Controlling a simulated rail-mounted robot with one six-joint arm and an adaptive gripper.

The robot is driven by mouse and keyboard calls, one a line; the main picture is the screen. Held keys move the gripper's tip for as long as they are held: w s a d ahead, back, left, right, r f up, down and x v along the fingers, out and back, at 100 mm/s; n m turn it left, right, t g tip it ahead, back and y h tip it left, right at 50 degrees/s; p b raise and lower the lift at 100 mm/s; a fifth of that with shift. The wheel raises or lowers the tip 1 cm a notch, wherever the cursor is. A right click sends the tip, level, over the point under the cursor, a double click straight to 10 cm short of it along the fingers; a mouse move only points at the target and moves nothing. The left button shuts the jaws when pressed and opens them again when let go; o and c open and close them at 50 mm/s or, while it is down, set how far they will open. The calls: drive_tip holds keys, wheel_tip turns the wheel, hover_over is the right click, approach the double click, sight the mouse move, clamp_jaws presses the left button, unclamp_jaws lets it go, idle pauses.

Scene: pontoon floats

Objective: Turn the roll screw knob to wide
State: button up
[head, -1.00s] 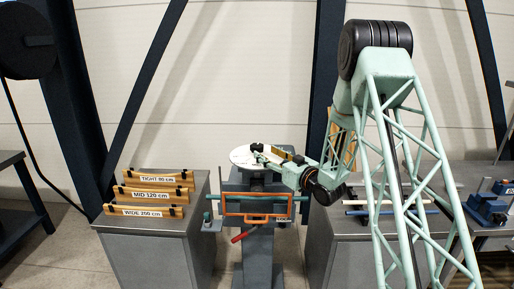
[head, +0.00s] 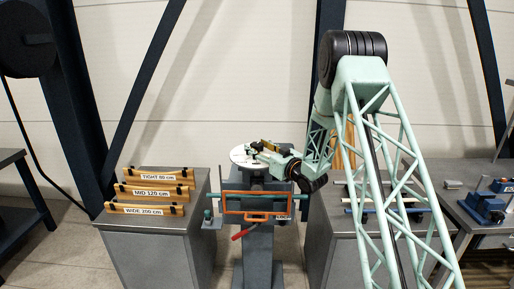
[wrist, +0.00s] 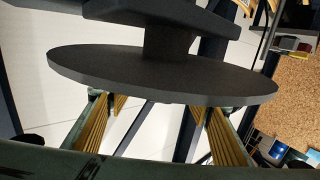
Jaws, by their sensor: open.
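In the head view, a round plate with a white top face (head: 239,156) stands on the bending machine in the middle. No dial marking is readable.
Wooden gauges (head: 150,191) labelled tight 80 cm, mid 120 cm and wide 200 cm stand on the left cabinet (head: 155,245). An orange frame (head: 258,215) and a red lever (head: 243,233) project at the machine's front. Rods (head: 380,209) and a blue vise (head: 484,208) are at right.

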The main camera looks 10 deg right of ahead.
drive_tip(key=shift+c, duration=0.2)
drive_tip(key=c, duration=0.8)
